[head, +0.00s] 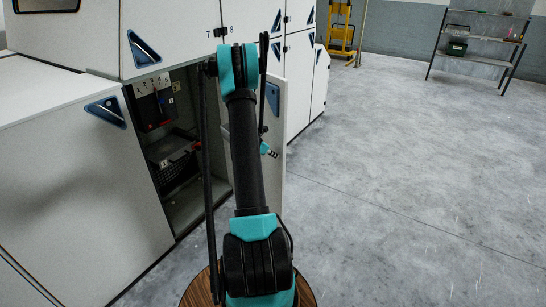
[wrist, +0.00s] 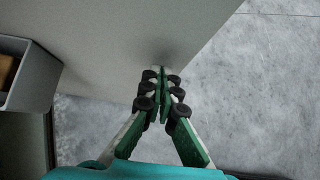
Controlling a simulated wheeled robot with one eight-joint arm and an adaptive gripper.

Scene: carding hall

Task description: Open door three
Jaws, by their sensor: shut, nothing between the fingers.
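In the head view, one lower door (head: 274,172) of the white machine stands swung open, with a blue triangular handle (head: 272,97) on it. The open compartment (head: 185,205) to its left shows sockets and dark equipment.
A closed panel (head: 70,190) with a blue triangular handle stands left of the compartment. In the wrist view a grey open box (wrist: 30,75) sits at left. A yellow lift (head: 343,28) and metal shelving (head: 480,45) stand far back. The floor (head: 410,170) to the right is clear.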

